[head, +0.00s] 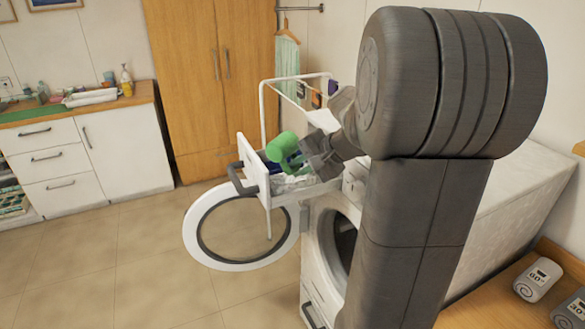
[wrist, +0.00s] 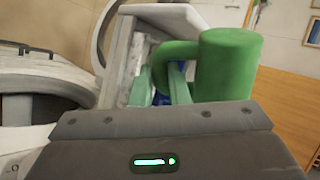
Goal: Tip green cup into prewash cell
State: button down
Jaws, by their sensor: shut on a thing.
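The green cup (head: 282,147) is over the pulled-out detergent drawer of the washing machine and looks tilted in the head view. My gripper (head: 306,154) is shut on the cup's handle, which shows in the wrist view (wrist: 174,50) beside the cup body (wrist: 228,65). The drawer's pale front (head: 250,165) has a grey handle (head: 238,183). Part of the drawer's inside shows blue under the cup. I cannot tell which compartment lies beneath the cup. The cup's mouth and contents are not clear.
The washer's round door (head: 198,240) hangs open below the drawer. A white rack frame (head: 263,108) rises behind the drawer. A wooden wardrobe (head: 190,80) stands further back. Rolled grey towels (head: 537,280) lie at lower right. Floor at the left is clear.

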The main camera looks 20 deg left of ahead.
jog(key=shift+f, duration=0.1)
jog(key=shift+f+m+g+p, duration=0.3)
jog(key=shift+m+g+p, duration=0.1)
jog(key=shift+g+p, duration=0.1)
jog(key=shift+s, duration=0.1)
